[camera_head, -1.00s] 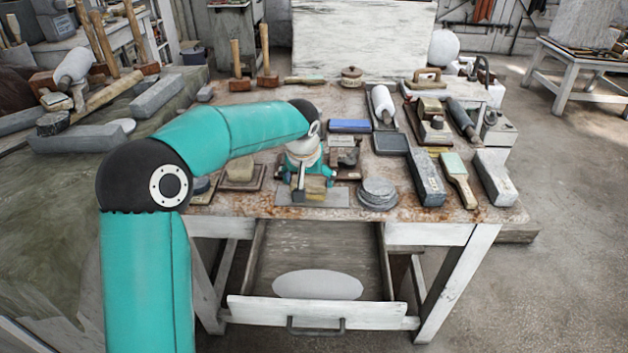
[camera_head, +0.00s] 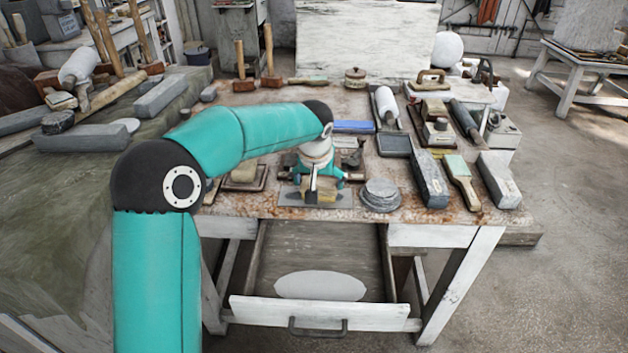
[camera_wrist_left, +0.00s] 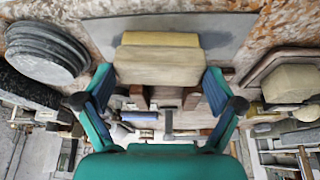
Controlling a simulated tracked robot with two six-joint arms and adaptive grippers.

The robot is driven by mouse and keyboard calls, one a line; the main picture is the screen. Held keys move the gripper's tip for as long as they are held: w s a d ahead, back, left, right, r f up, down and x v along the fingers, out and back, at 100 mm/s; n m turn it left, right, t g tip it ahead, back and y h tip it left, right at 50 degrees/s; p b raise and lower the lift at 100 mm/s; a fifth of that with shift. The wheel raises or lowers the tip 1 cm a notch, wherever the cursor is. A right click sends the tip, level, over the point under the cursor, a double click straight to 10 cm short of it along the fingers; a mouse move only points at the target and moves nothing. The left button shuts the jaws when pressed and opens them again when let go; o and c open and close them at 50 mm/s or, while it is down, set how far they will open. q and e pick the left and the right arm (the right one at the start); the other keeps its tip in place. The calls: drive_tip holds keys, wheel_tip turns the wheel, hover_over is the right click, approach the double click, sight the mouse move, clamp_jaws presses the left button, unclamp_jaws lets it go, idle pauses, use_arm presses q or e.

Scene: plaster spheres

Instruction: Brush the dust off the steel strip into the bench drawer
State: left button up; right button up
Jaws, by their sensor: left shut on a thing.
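My left gripper (camera_head: 319,184) is shut on a brush (camera_head: 325,191), a pale wooden block with a yellowish strip. The brush also shows between the teal fingers in the left wrist view (camera_wrist_left: 158,66). It is over the thin grey steel strip (camera_head: 342,200), which lies flat along the bench's front edge; I cannot tell whether it touches. The strip also shows in the left wrist view (camera_wrist_left: 228,32). Dust on it is too fine to make out. The bench drawer (camera_head: 365,312) is pulled open below the strip. My right gripper is not in view.
A pale oval (camera_head: 320,286) lies in the drawer. A stack of grey discs (camera_head: 380,195) stands just right of the strip. A block on a small tray (camera_head: 243,174) lies to the left. Stone blocks and a wooden-handled brush (camera_head: 460,178) fill the bench's right side.

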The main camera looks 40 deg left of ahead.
sight(306, 182)
use_arm(q)
drive_tip(key=shift+w+d, duration=0.3)
drive_tip(key=shift+d, duration=0.3)
drive_tip(key=shift+s+a, duration=0.35)
drive_tip(key=shift+a, duration=0.3)
drive_tip(key=shift+s+a, duration=0.3)
drive_tip(key=shift+a, duration=0.4)
drive_tip(key=shift+s+a, duration=0.35)
drive_tip(key=shift+a, duration=0.3)
drive_tip(key=shift+w+d+r+p, duration=0.2)
drive_tip(key=shift+w+d+r, duration=0.15)
drive_tip(key=shift+d, duration=0.15)
drive_tip(key=shift+w+d+r+p, duration=0.2)
drive_tip(key=shift+d+r, duration=0.15)
drive_tip(key=shift+d, duration=0.15)
drive_tip(key=shift+r+p, duration=0.9)
drive_tip(key=shift+r, duration=0.4)
